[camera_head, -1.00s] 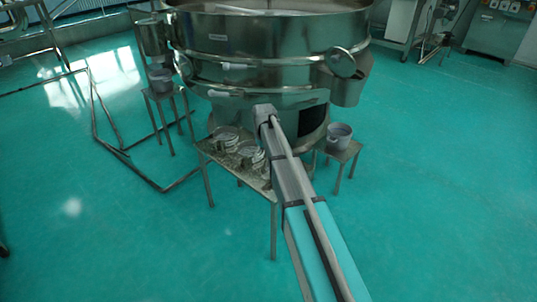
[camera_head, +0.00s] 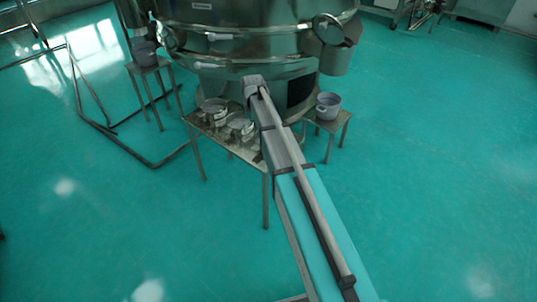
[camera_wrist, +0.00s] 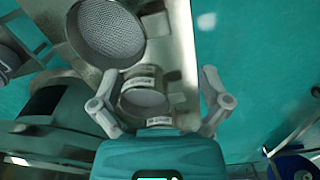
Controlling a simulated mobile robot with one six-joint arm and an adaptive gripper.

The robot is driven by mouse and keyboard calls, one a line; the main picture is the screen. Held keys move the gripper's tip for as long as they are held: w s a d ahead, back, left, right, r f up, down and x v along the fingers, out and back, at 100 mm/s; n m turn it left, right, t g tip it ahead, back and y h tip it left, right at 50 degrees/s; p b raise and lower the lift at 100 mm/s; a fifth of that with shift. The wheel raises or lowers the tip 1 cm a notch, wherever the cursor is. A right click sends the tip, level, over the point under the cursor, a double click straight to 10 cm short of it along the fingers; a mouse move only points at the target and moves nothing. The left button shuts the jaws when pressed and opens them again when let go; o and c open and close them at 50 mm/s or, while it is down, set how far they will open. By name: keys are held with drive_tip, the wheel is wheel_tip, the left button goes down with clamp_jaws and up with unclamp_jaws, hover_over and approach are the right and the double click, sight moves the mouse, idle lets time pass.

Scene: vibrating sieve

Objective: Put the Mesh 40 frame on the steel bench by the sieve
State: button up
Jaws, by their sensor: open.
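A steel bench (camera_head: 250,155) stands in front of the sieve (camera_head: 235,45). It carries round frames in two groups: a left one (camera_head: 213,106) and a right one (camera_head: 240,127). In the wrist view, a small mesh frame (camera_wrist: 143,99) with a pale rim lies on the bench (camera_wrist: 178,62). Labels show on it and beside it, too small to read surely, so I cannot tell which is Mesh 40. A larger mesh frame (camera_wrist: 105,33) lies farther up. My gripper (camera_wrist: 159,75) is open and empty, its fingers on either side of the small frame. In the head view my arm hides the gripper's fingers.
A grey pot (camera_head: 328,105) sits on a small stand right of the bench. Another pot (camera_head: 144,53) sits on a stand at the left. A dark frame of bars (camera_head: 115,133) lies on the floor there. The floor in front is clear.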

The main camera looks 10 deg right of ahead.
drive_tip(key=s+d+m, duration=0.1)
drive_tip(key=s+m, duration=0.3)
drive_tip(key=s, duration=2.3)
drive_tip(key=shift+m, duration=0.4)
drive_tip(key=shift+d, duration=0.1)
drive_tip(key=c, duration=0.5)
drive_tip(key=shift+c, duration=0.2)
